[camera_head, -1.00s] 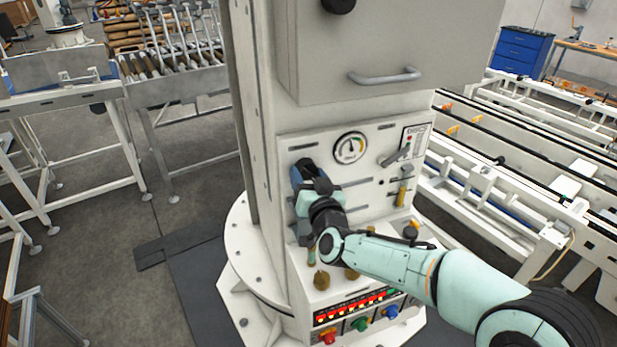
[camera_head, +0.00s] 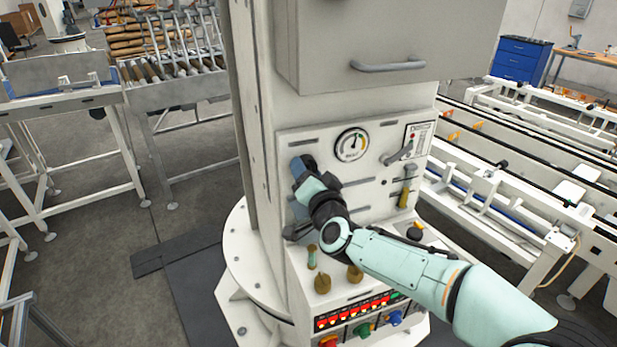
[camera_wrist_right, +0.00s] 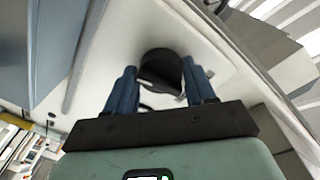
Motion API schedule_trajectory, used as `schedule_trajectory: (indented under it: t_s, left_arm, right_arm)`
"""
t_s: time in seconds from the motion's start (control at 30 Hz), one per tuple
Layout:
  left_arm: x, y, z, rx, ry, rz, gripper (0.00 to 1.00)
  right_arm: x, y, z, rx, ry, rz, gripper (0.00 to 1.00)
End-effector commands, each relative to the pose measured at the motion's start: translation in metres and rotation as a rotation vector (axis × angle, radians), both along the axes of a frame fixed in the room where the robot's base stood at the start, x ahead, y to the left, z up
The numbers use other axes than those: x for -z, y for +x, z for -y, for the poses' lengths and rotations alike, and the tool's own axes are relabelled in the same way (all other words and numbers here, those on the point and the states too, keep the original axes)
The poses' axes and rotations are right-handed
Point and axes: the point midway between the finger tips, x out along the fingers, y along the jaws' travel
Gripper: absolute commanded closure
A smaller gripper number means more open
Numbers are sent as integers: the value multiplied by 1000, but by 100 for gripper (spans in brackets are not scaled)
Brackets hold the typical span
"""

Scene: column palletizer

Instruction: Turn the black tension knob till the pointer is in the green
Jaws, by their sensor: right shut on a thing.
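The black tension knob (camera_wrist_right: 160,70) sits on the white panel between the two blue fingers of my right gripper (camera_wrist_right: 162,84) in the right wrist view. The gripper is shut on it. In the head view my right gripper (camera_head: 302,170) is at the panel's left side and hides the knob. The round gauge (camera_head: 351,145) is on the panel, up and right of the gripper. Its dark pointer stands up and leans right, near the coloured arc; the exact zone is too small to tell. My left gripper is not in view.
A lever (camera_head: 398,154) is right of the gauge. Below my arm are brass knobs (camera_head: 322,284), a row of red lights (camera_head: 352,310) and coloured knobs (camera_head: 362,329). A cabinet door handle (camera_head: 388,65) juts out above. Conveyor rails (camera_head: 530,195) run at right.

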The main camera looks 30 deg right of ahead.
Motion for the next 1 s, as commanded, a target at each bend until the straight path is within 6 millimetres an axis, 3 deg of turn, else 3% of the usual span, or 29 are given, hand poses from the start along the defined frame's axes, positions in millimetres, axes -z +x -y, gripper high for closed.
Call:
schedule_trajectory:
  t_s: [0.47,0.5,0.57,0.87,1.0]
  left_arm:
    - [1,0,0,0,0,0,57]
    - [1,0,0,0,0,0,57]
    - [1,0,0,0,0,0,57]
    - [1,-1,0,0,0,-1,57]
    - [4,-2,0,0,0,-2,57]
  right_arm:
    - [-2,0,0,1,19,6,76]
    - [-2,0,0,1,19,7,39]
    - [-2,0,0,1,19,6,21]
    - [-1,-1,0,1,19,4,21]
    - [-1,-11,-3,0,18,5,21]
